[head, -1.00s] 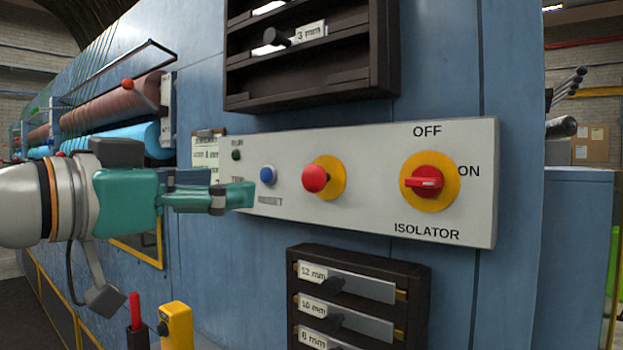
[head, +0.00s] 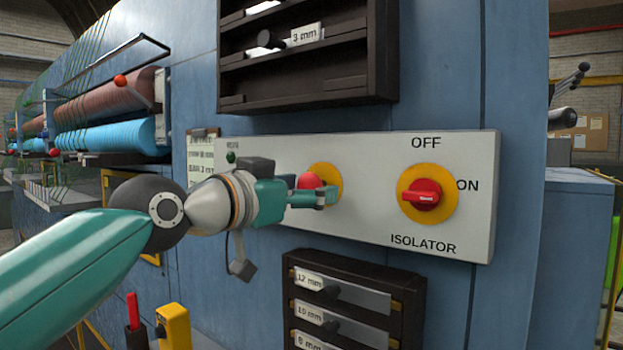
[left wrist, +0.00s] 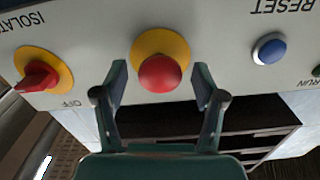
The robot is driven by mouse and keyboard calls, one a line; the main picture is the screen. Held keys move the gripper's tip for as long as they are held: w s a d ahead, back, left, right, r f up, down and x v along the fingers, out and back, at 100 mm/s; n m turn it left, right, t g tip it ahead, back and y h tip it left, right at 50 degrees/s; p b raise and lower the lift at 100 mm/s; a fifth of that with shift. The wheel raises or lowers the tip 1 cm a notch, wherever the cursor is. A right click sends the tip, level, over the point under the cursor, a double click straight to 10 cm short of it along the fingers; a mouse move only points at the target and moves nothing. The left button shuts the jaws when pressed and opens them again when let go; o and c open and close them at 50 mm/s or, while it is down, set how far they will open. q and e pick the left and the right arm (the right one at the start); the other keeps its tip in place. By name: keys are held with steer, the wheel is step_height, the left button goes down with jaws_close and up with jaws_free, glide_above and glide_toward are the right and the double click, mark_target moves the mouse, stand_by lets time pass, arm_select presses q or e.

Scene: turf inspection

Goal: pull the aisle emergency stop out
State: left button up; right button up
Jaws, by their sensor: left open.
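The emergency stop is a red mushroom button (head: 309,181) on a yellow disc (head: 326,172), set in a pale control panel (head: 370,165). In the head view my left gripper (head: 328,195) is at the button and hides its lower part. In the left wrist view the red button (left wrist: 160,73) shows whole, between and just beyond the tips of my left gripper (left wrist: 160,80). The fingers are apart, one on each side, and I see no contact. My right gripper is not in view.
A red isolator switch (head: 423,195) on a yellow disc is right of the stop. A blue reset button (left wrist: 269,49) shows in the left wrist view. A dark rack (head: 310,60) is above the panel; labelled drawers (head: 350,300) are below.

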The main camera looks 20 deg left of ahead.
arm_select(q)
steer(key=shift+w+d, duration=0.25)
steer(key=shift+w, duration=0.4)
